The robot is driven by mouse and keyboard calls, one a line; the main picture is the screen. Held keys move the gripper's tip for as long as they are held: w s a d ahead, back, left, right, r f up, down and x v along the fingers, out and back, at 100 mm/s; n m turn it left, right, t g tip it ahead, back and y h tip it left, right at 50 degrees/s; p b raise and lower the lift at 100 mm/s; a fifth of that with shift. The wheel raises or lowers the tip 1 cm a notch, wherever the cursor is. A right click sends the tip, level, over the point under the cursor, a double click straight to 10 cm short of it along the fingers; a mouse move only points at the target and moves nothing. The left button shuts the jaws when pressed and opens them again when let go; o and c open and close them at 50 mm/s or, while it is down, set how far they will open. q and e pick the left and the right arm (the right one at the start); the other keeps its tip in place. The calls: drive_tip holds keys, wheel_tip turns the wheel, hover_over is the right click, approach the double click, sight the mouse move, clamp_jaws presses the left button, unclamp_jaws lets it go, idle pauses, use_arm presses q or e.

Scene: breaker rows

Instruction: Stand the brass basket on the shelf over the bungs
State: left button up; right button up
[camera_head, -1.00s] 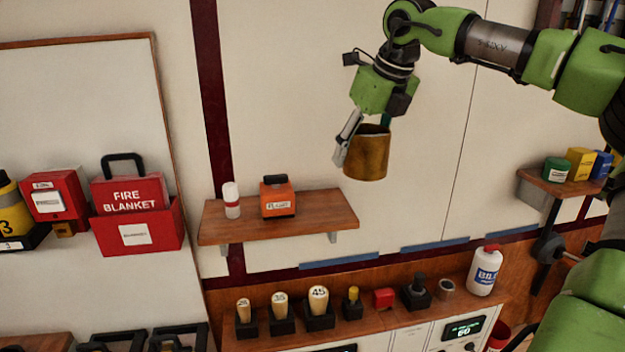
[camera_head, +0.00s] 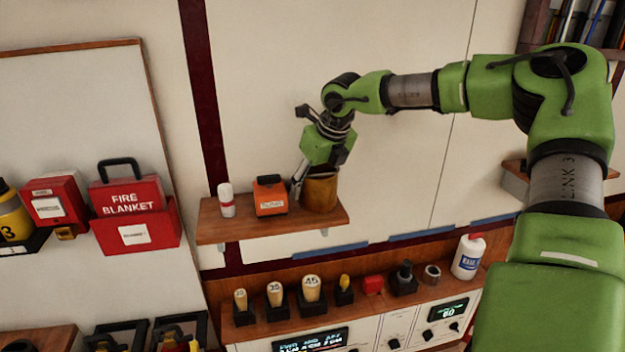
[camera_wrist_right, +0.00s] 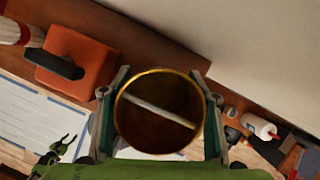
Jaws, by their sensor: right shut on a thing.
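The brass basket (camera_head: 320,192) is upright at the right part of the wooden shelf (camera_head: 240,228), just right of an orange box. It appears at shelf height; whether its base touches the board I cannot tell. My right gripper (camera_head: 305,184) is shut on the basket from above. In the right wrist view the round brass rim (camera_wrist_right: 160,112) sits between the two fingers, with a pale bar across its mouth. The bungs, several with numbered pale tops (camera_head: 276,288), stand in black holders on the ledge below the shelf. My left gripper is not in view.
The orange box (camera_head: 270,196) and a white bottle with a red band (camera_head: 227,200) stand on the shelf left of the basket. A white jug (camera_head: 468,256) stands on the ledge at right. A red fire blanket box (camera_head: 138,228) hangs at left.

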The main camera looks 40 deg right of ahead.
drive_tip(key=shift+f, duration=0.1)
drive_tip(key=o, duration=1.1)
drive_tip(key=b+v, duration=0.4)
drive_tip(key=v, duration=0.8)
